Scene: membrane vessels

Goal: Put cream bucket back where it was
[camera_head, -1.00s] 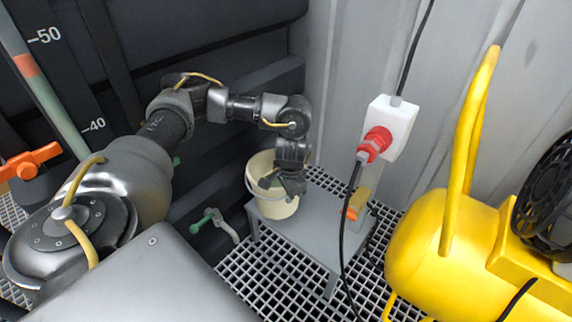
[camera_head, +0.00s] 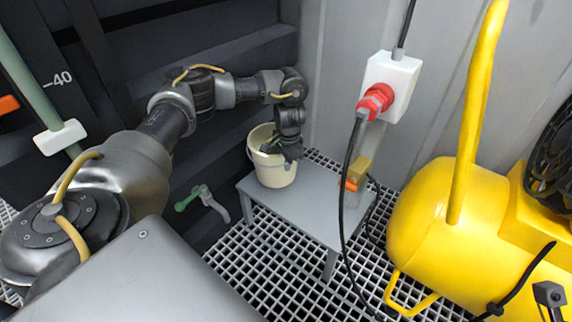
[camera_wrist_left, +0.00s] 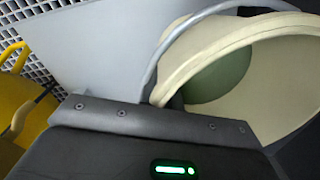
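The cream bucket (camera_head: 275,170) stands upright on the left end of a low grey table (camera_head: 305,212). It is an open pail with a thin grey bail handle. My left gripper (camera_head: 279,150) is down at the bucket's near right rim, with part of it over the opening. Its fingers are small and dark here, so their gap and any hold on the rim are unclear. In the left wrist view, the bucket's rim and pale inside (camera_wrist_left: 270,75) fill the right side, with a round green shape inside. The wrist housing hides the fingertips. My right gripper is not in view.
A yellow compressor-like machine (camera_head: 430,215) stands at the right. A white socket box (camera_head: 392,85) with a red plug is on the wall, its black cable hanging before the table. The table's middle is clear.

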